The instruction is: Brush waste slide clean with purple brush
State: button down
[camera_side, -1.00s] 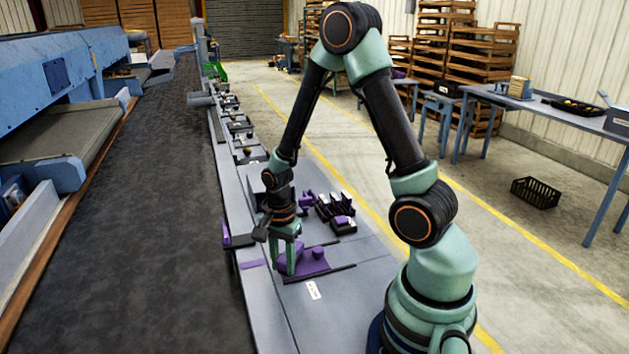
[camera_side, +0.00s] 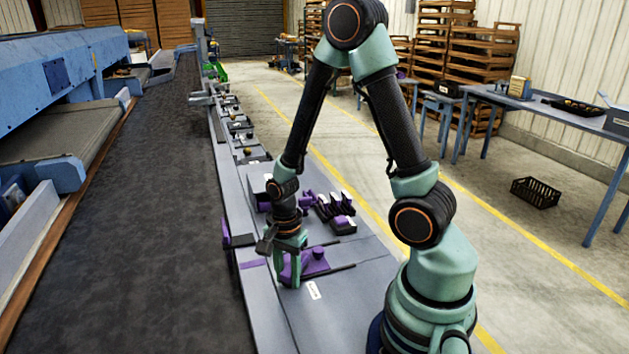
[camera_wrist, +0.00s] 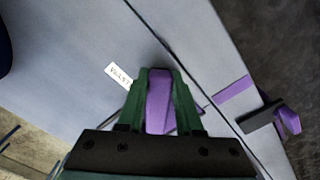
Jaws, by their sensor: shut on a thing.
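My gripper (camera_side: 286,275) is low over the grey bench, shut on a purple block that I take to be the purple brush. In the wrist view the brush (camera_wrist: 158,103) is upright between my green fingers (camera_wrist: 160,90); its bristles are hidden. A flat purple piece with a knob (camera_side: 318,254) lies just right of my gripper in the side view, beside a dark bar. A white label (camera_side: 312,290), which also shows in the wrist view (camera_wrist: 119,76), lies on the grey surface close to my gripper. I cannot tell where the waste slide's edges run, or whether the brush touches the surface.
Several dark and purple items (camera_side: 335,212) stand behind my gripper on the bench. A purple and black bracket (camera_side: 238,240) sticks out at the bench's left edge. A purple strip (camera_wrist: 232,90) lies on the surface.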

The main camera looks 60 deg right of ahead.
jog(key=shift+w+r, duration=0.1)
jog(key=shift+r, duration=2.9)
jog(key=shift+r, duration=1.5)
